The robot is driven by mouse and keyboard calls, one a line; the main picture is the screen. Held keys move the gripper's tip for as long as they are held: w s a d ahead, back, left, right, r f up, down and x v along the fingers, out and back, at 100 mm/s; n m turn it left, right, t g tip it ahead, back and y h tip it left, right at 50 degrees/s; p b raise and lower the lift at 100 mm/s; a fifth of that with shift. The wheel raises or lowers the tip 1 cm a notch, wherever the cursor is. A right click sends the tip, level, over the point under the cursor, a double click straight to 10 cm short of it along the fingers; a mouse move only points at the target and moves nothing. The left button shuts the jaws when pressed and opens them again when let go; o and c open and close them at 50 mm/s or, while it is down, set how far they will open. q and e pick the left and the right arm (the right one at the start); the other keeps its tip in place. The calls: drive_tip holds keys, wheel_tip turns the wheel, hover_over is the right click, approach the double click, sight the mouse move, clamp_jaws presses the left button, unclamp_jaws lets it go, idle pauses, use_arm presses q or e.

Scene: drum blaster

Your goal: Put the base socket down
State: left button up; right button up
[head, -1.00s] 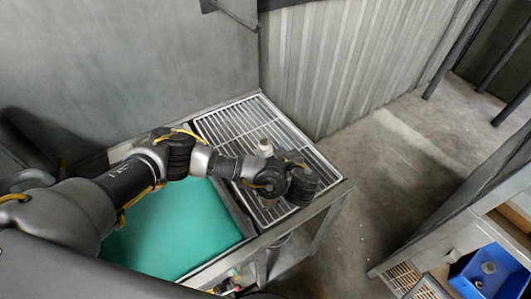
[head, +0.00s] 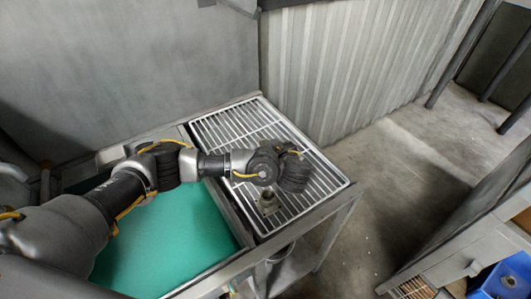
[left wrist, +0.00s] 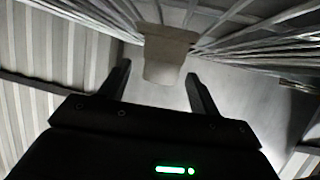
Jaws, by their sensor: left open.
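The base socket (head: 267,204) looks like a small beige-grey block standing on the metal wire rack (head: 226,128), near the rack's front left part. In the left wrist view the base socket (left wrist: 167,60) shows just beyond and between the fingertips, against the rack bars. My left gripper (left wrist: 158,72) is open, with a finger on either side and visible gaps to the block. In the head view my left wrist (head: 290,177) is above the rack, just up and right of the socket, and hides the fingers. My right gripper is not in view.
A green mat (head: 165,245) lies left of the rack on the same metal table. A corrugated wall (head: 340,70) stands behind. A blue bin (head: 510,277) sits at the lower right, with open concrete floor (head: 390,185) between.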

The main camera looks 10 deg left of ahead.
use_arm(q)
drive_tip(key=shift+w+a+f, duration=0.15)
drive_tip(key=shift+w+a, duration=0.3)
drive_tip(key=shift+w, duration=0.15)
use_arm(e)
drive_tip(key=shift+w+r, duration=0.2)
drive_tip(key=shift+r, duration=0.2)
use_arm(q)
drive_tip(key=c, duration=1.3)
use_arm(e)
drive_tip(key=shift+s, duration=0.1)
use_arm(q)
drive_tip(key=shift+o, duration=0.2)
